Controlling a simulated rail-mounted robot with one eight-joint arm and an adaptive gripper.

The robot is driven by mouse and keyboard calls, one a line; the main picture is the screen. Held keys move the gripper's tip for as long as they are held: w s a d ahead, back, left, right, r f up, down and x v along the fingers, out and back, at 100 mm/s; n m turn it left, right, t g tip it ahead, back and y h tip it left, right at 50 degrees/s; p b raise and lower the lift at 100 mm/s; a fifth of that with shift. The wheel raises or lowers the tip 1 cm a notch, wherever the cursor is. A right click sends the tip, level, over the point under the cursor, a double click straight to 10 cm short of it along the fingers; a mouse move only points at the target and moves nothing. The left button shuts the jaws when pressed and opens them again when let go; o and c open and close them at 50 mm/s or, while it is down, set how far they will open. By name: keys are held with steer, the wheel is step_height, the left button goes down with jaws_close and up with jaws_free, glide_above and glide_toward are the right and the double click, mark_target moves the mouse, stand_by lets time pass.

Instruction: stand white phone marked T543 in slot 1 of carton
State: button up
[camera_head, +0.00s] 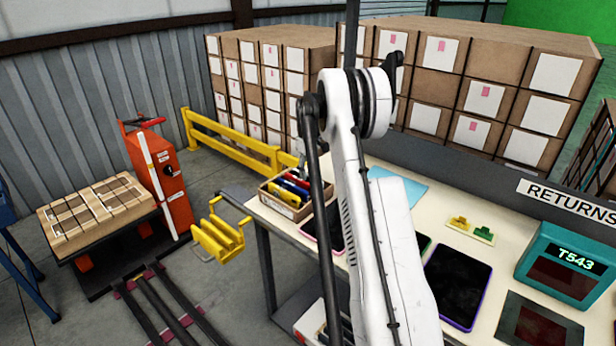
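No white phone marked T543 can be made out; the label T543 shows in green on the screen of a teal device (567,262) at the right end of the bench. An open carton (285,207) stands at the bench's far left corner. It holds several red, blue and yellow items; its slots and any numbers are too small to tell. My white arm crosses the middle of the view and hides part of the bench.
The pale bench (438,216) carries a purple-edged tablet (458,284), small yellow (459,222) and green blocks, and a dark pad (541,325). A yellow rack (217,237) hangs off its left side. Stacked boxes (470,85) stand behind. A loaded pallet (120,236) stands left.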

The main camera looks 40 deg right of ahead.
step_height(320, 180, up, 10)
steer(key=shift+f, duration=0.15)
stand_by(0.4)
step_height(320, 180, up, 7)
steer(key=p, duration=0.3)
stand_by(0.4)
steer(key=shift+a, duration=0.1)
